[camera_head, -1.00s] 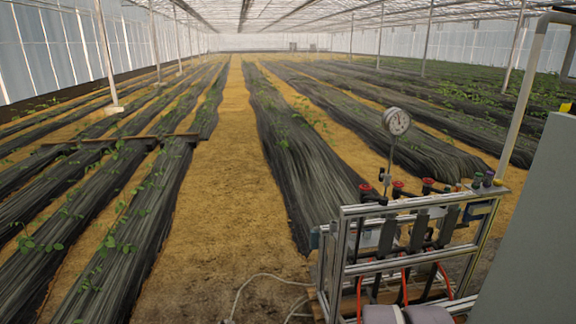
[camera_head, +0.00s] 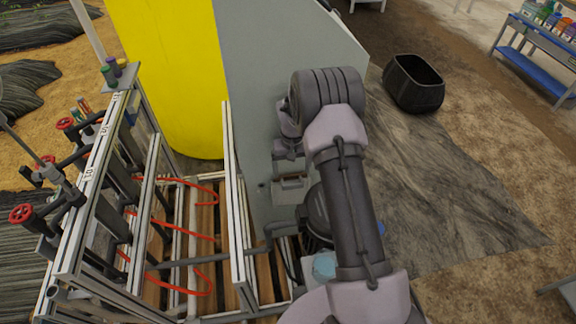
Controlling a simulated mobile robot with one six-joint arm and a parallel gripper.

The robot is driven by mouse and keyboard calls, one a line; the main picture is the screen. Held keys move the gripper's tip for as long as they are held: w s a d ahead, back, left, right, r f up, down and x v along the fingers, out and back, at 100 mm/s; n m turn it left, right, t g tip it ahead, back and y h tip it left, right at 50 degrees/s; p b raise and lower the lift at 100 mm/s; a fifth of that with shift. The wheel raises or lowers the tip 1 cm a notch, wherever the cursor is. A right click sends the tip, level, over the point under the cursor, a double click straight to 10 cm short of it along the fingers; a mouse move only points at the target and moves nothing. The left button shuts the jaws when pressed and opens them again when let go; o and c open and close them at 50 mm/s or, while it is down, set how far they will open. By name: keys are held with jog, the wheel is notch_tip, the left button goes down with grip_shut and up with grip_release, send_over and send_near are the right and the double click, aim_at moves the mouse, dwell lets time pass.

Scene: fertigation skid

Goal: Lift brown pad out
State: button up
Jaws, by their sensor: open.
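I cannot make out a brown pad in the current view. My arm rises from the bottom centre and bends over at the top. My gripper (camera_head: 290,180) hangs below the wrist in front of the grey panel (camera_head: 262,70), small and partly hard to tell from the grey parts behind it. It is open, and I see nothing held in it.
The metal skid frame (camera_head: 232,215) with red hoses (camera_head: 205,238) and red-handled valves (camera_head: 22,213) stands at left on wooden slats. A yellow tank (camera_head: 165,70) is behind it. A black bin (camera_head: 413,85) and a blue-shelved bench (camera_head: 540,72) stand at right.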

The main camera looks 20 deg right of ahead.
aim_at(293, 184)
jog(key=f+b, duration=0.3)
jog(key=f, duration=0.2)
jog(key=f+b, duration=0.2)
jog(key=f, duration=0.1)
jog(key=shift+s+d+f+b, duration=0.1)
jog(key=shift+d+f+b, duration=0.15)
jog(key=shift+d+b, duration=0.1)
jog(key=shift+r, duration=0.1)
grip_shut()
notch_tip(293, 184, up, 17)
jog(key=p, duration=1.1)
